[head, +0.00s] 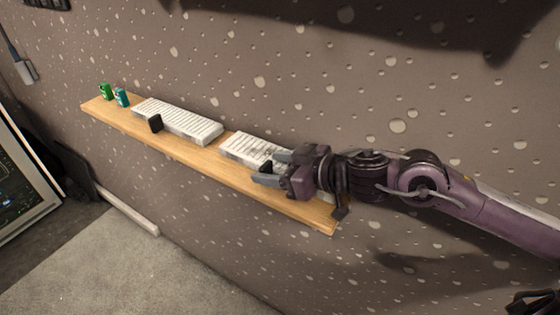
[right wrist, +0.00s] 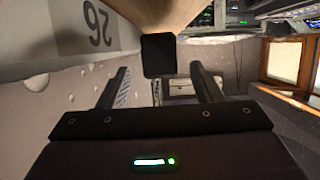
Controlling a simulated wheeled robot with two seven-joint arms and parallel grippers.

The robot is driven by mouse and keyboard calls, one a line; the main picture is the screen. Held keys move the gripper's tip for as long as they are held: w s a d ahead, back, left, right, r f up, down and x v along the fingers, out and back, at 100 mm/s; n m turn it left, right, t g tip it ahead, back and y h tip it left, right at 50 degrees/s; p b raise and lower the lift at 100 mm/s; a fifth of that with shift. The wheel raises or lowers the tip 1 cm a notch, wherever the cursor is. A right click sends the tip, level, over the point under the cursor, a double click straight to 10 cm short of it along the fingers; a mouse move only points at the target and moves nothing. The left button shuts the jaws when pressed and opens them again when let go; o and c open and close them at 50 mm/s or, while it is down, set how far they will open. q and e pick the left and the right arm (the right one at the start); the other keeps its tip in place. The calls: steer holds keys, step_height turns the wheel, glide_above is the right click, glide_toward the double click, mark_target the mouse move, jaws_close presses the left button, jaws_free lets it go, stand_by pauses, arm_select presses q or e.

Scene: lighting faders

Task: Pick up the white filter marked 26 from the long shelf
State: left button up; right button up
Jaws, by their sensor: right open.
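The long wooden shelf (head: 170,143) is fixed to the wall in the head view. A white slatted block (head: 178,120) lies on its left half, and a second one (head: 246,148) lies on its right half, partly hidden by my right gripper (head: 268,169). In the right wrist view a pale surface marked 26 (right wrist: 97,22), with the number upside down, shows at upper left. I cannot tell which block in the head view bears it. My right gripper (right wrist: 161,72) is open at the shelf's front edge, its fingers apart. My left gripper is not in view.
A small black block (head: 155,123) stands at the shelf's front edge. A black square piece (right wrist: 159,55) shows between my right fingers in the wrist view. A green can (head: 106,92) and a teal can (head: 121,97) stand at the shelf's left end. A screen (head: 22,180) is at far left.

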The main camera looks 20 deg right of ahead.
steer(key=c, duration=1.1)
steer(key=shift+c, duration=0.4)
steer(key=shift+r, duration=0.15)
